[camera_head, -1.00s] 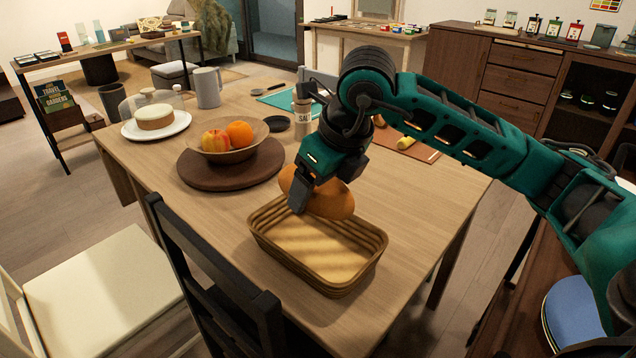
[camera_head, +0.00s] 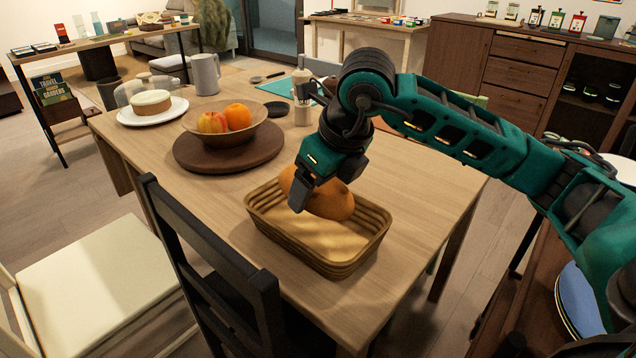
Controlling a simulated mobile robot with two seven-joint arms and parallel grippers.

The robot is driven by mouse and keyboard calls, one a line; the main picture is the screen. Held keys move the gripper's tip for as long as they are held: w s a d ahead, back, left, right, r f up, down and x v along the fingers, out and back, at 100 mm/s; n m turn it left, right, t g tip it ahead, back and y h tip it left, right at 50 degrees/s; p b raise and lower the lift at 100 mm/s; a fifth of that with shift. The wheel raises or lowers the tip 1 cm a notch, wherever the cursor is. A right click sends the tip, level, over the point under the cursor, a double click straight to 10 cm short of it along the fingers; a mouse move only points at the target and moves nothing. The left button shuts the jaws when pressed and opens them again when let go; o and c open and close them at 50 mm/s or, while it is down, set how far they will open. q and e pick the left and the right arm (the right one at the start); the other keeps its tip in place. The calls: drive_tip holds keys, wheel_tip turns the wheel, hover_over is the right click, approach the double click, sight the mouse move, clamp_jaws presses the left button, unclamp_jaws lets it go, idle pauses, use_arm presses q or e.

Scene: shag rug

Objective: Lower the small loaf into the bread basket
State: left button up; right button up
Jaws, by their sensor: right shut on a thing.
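The small loaf (camera_head: 333,203) is an orange-brown bread held in my right gripper (camera_head: 304,196). The gripper is shut on the loaf, pointing down, and hides part of it. The loaf is over the back part of the bread basket (camera_head: 335,268), a tan woven rectangular basket on the table. The loaf's lower edge appears near or below the back rim; whether it touches the basket floor I cannot tell. The front of the basket floor is bare. My left gripper is not in view.
A wooden bowl (camera_head: 226,141) with apples and an orange stands on a round dark board (camera_head: 197,158) left of the basket. A salt shaker (camera_head: 303,104) stands behind. A dark chair (camera_head: 215,275) is at the table's near-left edge. The table right of the basket is clear.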

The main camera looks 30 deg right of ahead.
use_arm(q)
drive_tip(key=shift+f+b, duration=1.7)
use_arm(e)
drive_tip(key=shift+f, duration=1.95)
